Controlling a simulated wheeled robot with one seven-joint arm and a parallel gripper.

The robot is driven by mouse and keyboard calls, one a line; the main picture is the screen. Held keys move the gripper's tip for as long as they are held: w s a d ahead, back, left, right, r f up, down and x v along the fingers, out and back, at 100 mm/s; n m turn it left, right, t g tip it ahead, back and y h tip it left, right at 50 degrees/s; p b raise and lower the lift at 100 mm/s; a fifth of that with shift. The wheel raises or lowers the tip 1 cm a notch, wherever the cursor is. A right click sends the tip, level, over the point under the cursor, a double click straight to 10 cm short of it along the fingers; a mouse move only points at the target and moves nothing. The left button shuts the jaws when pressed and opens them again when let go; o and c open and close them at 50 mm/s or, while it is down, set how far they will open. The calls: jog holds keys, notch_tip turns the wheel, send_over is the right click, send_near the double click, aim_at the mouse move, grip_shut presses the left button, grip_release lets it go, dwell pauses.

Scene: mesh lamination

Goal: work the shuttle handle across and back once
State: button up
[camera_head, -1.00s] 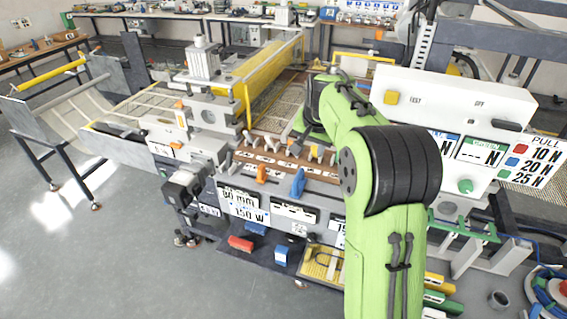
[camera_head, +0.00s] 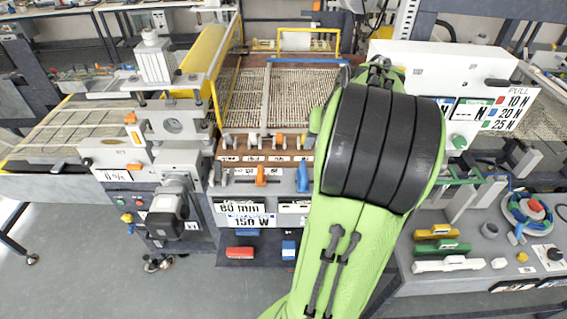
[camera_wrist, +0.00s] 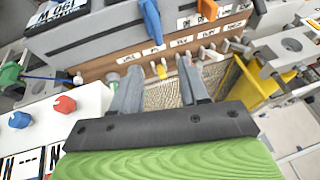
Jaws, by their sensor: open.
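An orange handle (camera_head: 261,176) and a blue handle (camera_head: 302,178) stand on the grey front panel of the middle machine. I cannot tell which of them is the shuttle handle. In the wrist view the blue handle (camera_wrist: 150,20) and the orange handle (camera_wrist: 207,9) show at the top, beyond my fingers and apart from them. My gripper (camera_wrist: 156,78) is open and empty, its two grey fingers spread over the woven mesh (camera_wrist: 165,97) and near a row of small pegs on a brown strip. In the head view my green arm hides the gripper.
A white control box (camera_head: 440,75) with knobs stands to the right. A yellow guard (camera_head: 205,55) and a grey clamp block (camera_head: 172,122) stand to the left. Coloured handles (camera_head: 440,247) lie on the right bench. Grey floor is free at the lower left.

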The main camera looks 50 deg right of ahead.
aim_at(304, 168)
jog(key=x, duration=1.5)
jog(key=shift+s+d+f+b, duration=0.2)
jog(key=shift+d+f+b, duration=0.05)
jog(key=shift+d+b, duration=0.1)
jog(key=shift+a, duration=0.1)
grip_shut()
